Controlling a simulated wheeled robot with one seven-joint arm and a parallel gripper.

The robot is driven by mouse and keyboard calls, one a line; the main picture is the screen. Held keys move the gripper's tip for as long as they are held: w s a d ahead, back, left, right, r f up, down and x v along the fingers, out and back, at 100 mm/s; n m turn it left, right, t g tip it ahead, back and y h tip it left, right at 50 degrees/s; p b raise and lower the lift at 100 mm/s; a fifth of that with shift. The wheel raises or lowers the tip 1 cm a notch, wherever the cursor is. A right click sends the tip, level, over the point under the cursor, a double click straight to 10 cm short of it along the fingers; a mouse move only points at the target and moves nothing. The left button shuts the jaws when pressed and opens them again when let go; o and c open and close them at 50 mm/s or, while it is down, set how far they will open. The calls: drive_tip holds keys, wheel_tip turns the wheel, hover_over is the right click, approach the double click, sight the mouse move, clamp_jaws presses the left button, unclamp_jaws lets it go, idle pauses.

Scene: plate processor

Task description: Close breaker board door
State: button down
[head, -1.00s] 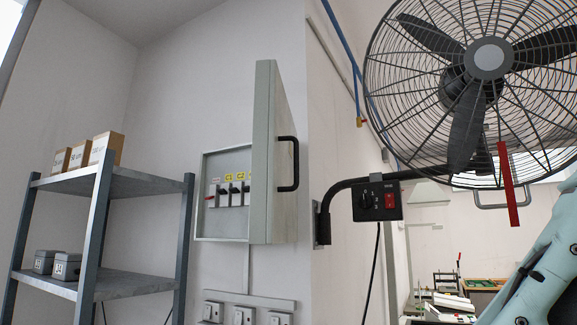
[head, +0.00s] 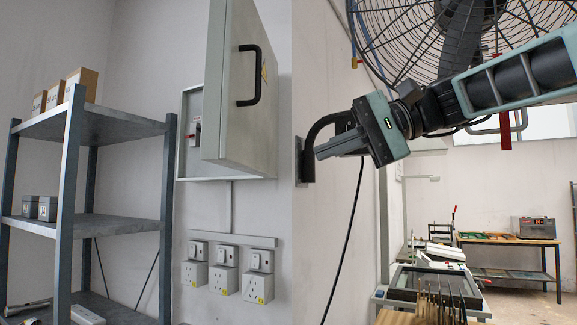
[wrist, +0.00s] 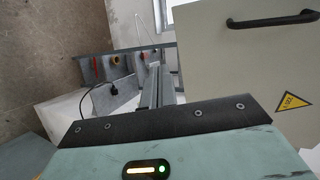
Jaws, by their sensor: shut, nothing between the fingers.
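The breaker board door (head: 240,130), light grey with a black handle (head: 250,75), stands partly open in the head view. Behind its left edge the grey breaker box (head: 187,150) shows only in part; most switches are hidden. My gripper (head: 318,153) is shut and empty, right of the door and pointing left toward it, with a visible gap in the picture. In the wrist view the door (wrist: 235,70) fills the upper right, with its handle (wrist: 272,20) and a yellow warning label (wrist: 293,103). The shut fingers (wrist: 155,85) are left of its edge.
A large fan (head: 465,35) on a wall bracket hangs behind my arm, with a cable below. A metal shelf (head: 75,225) with boxes stands left. Several sockets (head: 228,278) are under the breaker box. A bench (head: 510,241) is far right.

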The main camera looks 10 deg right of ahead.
wheel_tip(320, 180, up, 2)
drive_tip(key=d, duration=0.1)
drive_tip(key=p, duration=0.6)
approach(241, 160)
drive_tip(key=shift+t+y, duration=0.3)
drive_tip(key=x, duration=0.6)
drive_tip(key=shift+s+a+f, duration=0.15)
drive_tip(key=shift+a+f, duration=0.05)
drive_tip(key=shift+f, duration=0.15)
